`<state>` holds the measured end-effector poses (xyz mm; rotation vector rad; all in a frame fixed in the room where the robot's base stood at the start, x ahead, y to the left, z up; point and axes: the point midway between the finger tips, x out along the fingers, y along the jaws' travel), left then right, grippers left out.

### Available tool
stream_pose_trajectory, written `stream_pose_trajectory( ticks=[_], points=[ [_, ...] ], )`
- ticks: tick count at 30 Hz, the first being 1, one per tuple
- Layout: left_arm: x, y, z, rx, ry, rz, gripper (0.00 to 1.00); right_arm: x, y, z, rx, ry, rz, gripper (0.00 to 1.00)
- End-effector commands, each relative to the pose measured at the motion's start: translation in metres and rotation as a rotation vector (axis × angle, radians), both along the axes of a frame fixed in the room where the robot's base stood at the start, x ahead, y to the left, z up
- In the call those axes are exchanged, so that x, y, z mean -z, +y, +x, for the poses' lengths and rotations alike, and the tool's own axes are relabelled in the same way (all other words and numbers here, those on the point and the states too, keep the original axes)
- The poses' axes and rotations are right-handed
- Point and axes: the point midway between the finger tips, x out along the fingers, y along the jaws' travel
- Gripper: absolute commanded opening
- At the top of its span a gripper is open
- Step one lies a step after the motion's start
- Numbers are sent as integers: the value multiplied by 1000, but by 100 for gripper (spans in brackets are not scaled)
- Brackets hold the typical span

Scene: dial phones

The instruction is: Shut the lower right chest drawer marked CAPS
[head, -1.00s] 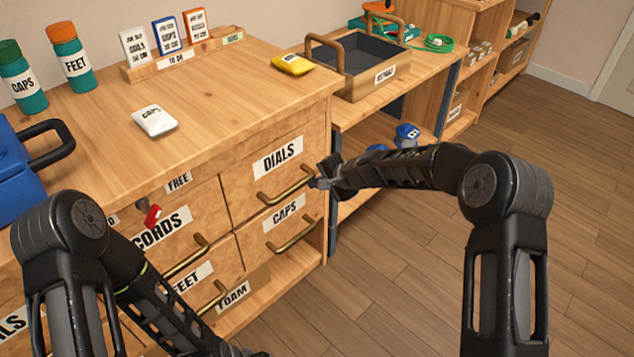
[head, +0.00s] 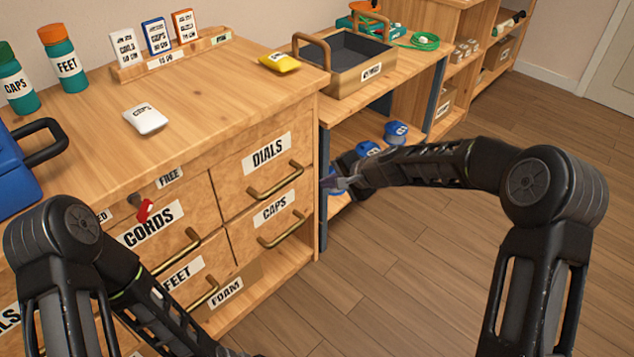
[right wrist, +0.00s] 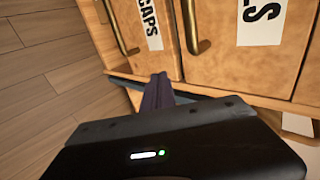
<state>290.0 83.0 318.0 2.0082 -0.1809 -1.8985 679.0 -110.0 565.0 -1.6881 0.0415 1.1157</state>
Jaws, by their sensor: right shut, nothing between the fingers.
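The CAPS drawer (head: 262,228) is at the lower right of the chest, below the DIALS drawer (head: 246,170). Its front looks about level with its neighbours, and its brass handle (head: 283,231) is clear. In the right wrist view the CAPS drawer (right wrist: 158,55) shows at upper left of the DIALS drawer (right wrist: 240,65). My right gripper (head: 326,183) is shut and empty, just off the chest's right front edge. Its fingers (right wrist: 158,90) point towards the chest in the right wrist view. My left arm crosses the bottom left; its gripper is out of view.
CORDS (head: 150,222) and FEET (head: 178,274) drawers are left of it, and a FOAM label (head: 226,290) is below. A red tag (head: 145,210) hangs by the FREE label. A low shelf with blue items (head: 396,131) stands at right. The floor (head: 420,270) in front is open.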

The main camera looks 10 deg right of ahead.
Motion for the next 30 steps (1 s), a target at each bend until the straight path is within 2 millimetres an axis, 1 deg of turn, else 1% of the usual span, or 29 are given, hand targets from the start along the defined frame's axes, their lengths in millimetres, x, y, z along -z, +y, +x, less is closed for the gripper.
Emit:
stream_pose_trajectory(
  ticks=[1, 3, 7, 23, 26, 28, 29, 30],
  points=[
    [-4, -1, -1, 2, 1, -1, 100, -9, -6, -5, 1, -2, 0, 0],
    [-5, -1, -2, 3, 3, -2, 100, -16, -10, -11, 0, -2, 0, 0],
    [-6, -2, -2, 5, 3, -3, 100, -22, -15, -18, 0, 0, 0, 0],
    [-6, -2, -2, 5, 4, -3, 100, -23, -16, -20, -1, 0, 0, 0],
    [-6, -2, -2, 5, 4, -3, 100, -24, -20, -17, 7, -12, -14, 0],
    [-6, -2, -2, 5, 4, -3, 100, -18, -26, -16, 11, -31, -56, 0],
    [-6, -2, -2, 5, 4, -3, 100, -11, -28, -19, 6, -37, -88, 0],
    [-6, -2, -2, 5, 4, -3, 100, 1, -31, -26, -6, -39, -131, 0]
  ],
)
